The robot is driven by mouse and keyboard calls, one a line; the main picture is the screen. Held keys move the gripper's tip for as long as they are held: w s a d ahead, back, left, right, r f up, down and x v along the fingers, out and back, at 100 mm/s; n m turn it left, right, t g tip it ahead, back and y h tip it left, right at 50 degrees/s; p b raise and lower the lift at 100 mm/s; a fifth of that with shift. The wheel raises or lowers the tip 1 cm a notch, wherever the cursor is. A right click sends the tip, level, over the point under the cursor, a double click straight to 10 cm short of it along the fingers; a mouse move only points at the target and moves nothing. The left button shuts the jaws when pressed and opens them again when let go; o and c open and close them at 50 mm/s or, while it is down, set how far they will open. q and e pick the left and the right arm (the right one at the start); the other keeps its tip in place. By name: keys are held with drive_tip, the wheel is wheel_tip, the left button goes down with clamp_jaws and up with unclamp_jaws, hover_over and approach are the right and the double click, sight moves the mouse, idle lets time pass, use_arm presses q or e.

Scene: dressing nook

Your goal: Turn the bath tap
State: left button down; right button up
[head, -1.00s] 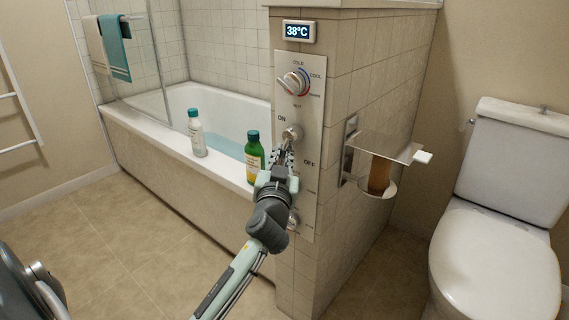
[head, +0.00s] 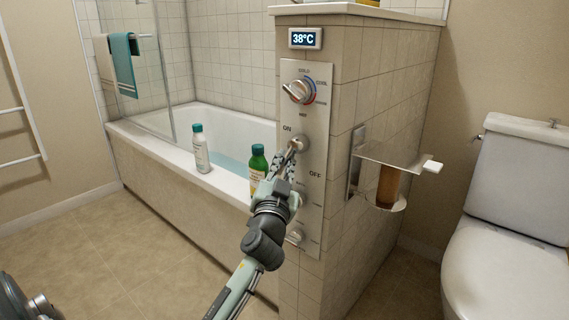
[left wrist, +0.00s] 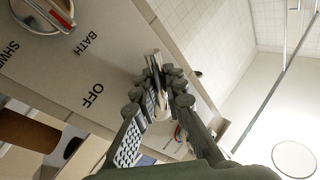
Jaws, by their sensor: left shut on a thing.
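The bath tap (head: 302,141) is a metal lever on a round hub, on a pale control panel (head: 317,108) fixed to the tiled wall end. The panel reads ON at the hub's upper left and OFF at its lower right. My left gripper (head: 287,160) is shut on the lever, which slants down and left from the hub. In the left wrist view my left gripper (left wrist: 163,82) has its fingers closed around the lever, whose metal end (left wrist: 153,60) shows beyond the fingertips. The fingers hide part of the lever.
A temperature dial (head: 299,91) and a 38°C display (head: 305,38) are above the tap.

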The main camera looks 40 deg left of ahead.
use_arm(q)
drive_tip(key=c, duration=1.6)
unclamp_jaws()
drive_tip(key=shift+o, duration=0.2)
drive_tip(key=v, duration=0.7)
drive_tip(key=shift+s, duration=0.25)
drive_tip(key=shift+d+f, duration=0.1)
drive_tip(key=shift+d, duration=0.05)
